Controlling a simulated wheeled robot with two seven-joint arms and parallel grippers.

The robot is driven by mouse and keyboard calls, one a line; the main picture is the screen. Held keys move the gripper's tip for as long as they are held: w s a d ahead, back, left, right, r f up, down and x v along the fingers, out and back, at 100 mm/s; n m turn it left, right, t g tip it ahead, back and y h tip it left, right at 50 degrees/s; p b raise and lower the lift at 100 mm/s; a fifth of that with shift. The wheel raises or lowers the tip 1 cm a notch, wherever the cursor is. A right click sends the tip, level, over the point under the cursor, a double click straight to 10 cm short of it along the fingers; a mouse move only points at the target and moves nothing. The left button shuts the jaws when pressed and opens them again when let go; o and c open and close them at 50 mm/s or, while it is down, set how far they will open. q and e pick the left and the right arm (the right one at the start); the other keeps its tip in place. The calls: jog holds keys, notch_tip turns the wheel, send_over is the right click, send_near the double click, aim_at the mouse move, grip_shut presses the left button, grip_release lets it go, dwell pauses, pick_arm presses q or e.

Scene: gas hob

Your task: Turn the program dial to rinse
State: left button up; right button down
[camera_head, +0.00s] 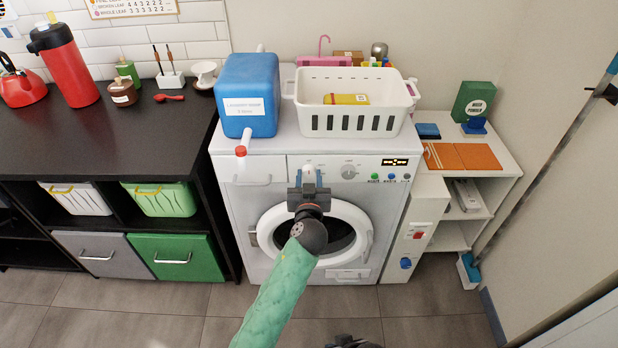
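The white washing machine (237,205) stands in the middle, with its control panel along the top front. A round white dial (309,169) shows on the panel just beyond my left gripper's fingertips. A second round dial (348,172) sits to its right, clear of the gripper. My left gripper (309,178) is in front of the panel, its two fingers apart on either side of the first dial's lower part. I cannot tell whether they touch it. The dial markings are too small to read. A dark part at the bottom edge may belong to my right arm; no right fingers show.
A blue detergent jug (250,88) and a white basket (352,118) stand on the machine. A display (395,162) and small buttons (375,177) are at the panel's right. A black counter (130,128) is left, a white shelf (500,160) right.

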pick_arm(q)
jog(key=shift+c, duration=0.9)
